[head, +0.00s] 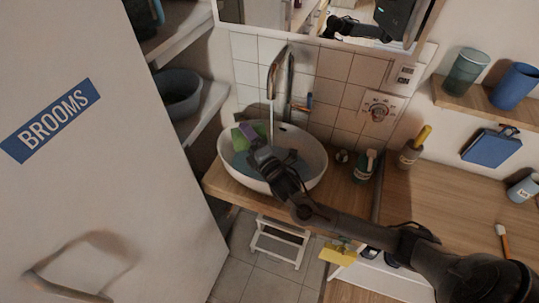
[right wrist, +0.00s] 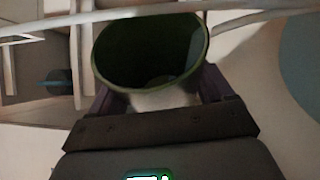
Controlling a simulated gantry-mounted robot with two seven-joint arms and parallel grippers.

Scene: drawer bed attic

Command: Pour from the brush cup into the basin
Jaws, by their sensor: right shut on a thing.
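The green cup, the brush cup (head: 262,127), is held over the white oval basin (head: 240,181) in the head view. My right gripper (head: 249,136) is shut on it, and the purple fingertips show against its green side. In the right wrist view the cup (right wrist: 148,50) shows its open mouth and dark inside between the fingers. Its contents are too dark to tell, and its exact tilt is unclear. Blue-green shows inside the basin, partly hidden by my right arm. My left gripper is not in view.
A tall faucet (head: 275,85) stands behind the basin, close to the cup. A dark bottle (head: 364,167) and a holder with a yellow handle (head: 409,153) stand on the right. A white step stool (head: 279,241) is below, and the BROOMS door (head: 90,190) is left.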

